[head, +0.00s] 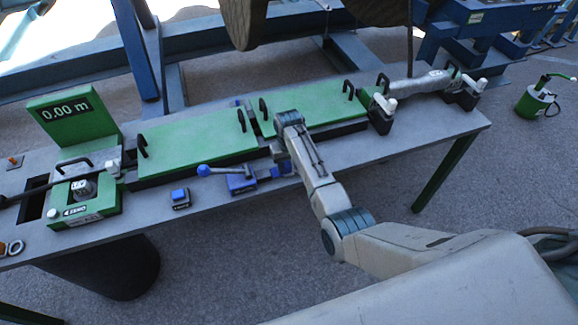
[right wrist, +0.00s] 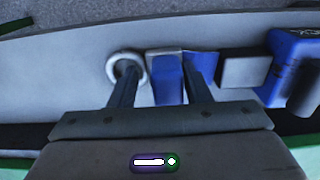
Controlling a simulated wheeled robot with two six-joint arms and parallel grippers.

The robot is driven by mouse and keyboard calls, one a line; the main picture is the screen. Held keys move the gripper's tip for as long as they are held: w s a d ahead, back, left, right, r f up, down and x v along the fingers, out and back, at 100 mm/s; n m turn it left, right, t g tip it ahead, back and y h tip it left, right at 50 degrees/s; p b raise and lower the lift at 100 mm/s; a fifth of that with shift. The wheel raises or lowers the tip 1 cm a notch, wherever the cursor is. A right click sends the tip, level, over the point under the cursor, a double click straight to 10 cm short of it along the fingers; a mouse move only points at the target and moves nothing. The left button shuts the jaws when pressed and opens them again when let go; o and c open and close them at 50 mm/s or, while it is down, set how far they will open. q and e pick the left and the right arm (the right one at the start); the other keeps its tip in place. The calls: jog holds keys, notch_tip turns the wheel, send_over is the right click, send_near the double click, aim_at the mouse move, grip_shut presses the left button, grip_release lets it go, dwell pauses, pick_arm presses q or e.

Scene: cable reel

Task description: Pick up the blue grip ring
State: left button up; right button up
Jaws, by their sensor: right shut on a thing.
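My right gripper (head: 280,152) is down at the front side of the long bench, by the green plates. In the right wrist view its two fingers stand either side of a blue piece with a grey end, which I take for the blue grip ring (right wrist: 168,80). The gripper is shut on it. A pale round ring (right wrist: 140,70) shows at the left fingertip; I cannot tell whether it belongs to the blue piece. In the head view my right arm and gripper hide most of the held thing. My left gripper is not in view.
A blue-handled clamp (head: 240,184) and a small blue-topped block (head: 180,198) stand left of the gripper on the bench (head: 330,150). A green length display (head: 72,112) reads 0.00 m at the left. A large reel (head: 290,18) hangs behind.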

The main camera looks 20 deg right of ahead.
notch_tip(320, 180, up, 3)
jog(key=shift+w+r+b, duration=0.1)
jog(key=shift+b, duration=0.7)
jog(key=s+r+b, duration=0.1)
jog(key=s+b, duration=0.1)
jog(key=s, duration=1.4)
jog(key=shift+a+r+b, duration=0.25)
jog(key=shift+b, duration=0.05)
notch_tip(320, 180, up, 13)
jog(key=p, duration=1.2)
jog(key=shift+r, duration=0.15)
